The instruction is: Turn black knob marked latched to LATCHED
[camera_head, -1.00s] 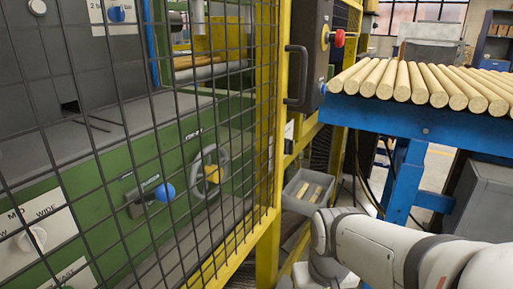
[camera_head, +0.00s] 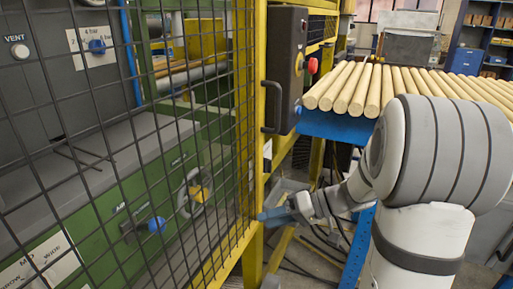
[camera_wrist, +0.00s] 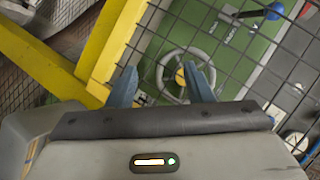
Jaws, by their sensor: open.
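I cannot make out a black knob marked latched, and no such label is legible in either view. My gripper (camera_head: 272,216) is low beside the yellow fence post in the head view, in front of the mesh. In the wrist view my gripper (camera_wrist: 162,80) has its two blue fingers apart with nothing between them. Beyond the fingers, behind the mesh, is a grey handwheel (camera_wrist: 160,75) with a yellow hub. The handwheel also shows in the head view (camera_head: 183,200).
A yellow-framed mesh fence (camera_head: 247,130) stands before the green machine (camera_head: 100,225), which has a blue-ended lever (camera_head: 156,225). A dark control box (camera_head: 284,45) carries a red button (camera_head: 312,65); a black handle (camera_head: 268,105) is nearby. Wooden rods (camera_head: 357,88) lie on a blue-framed table.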

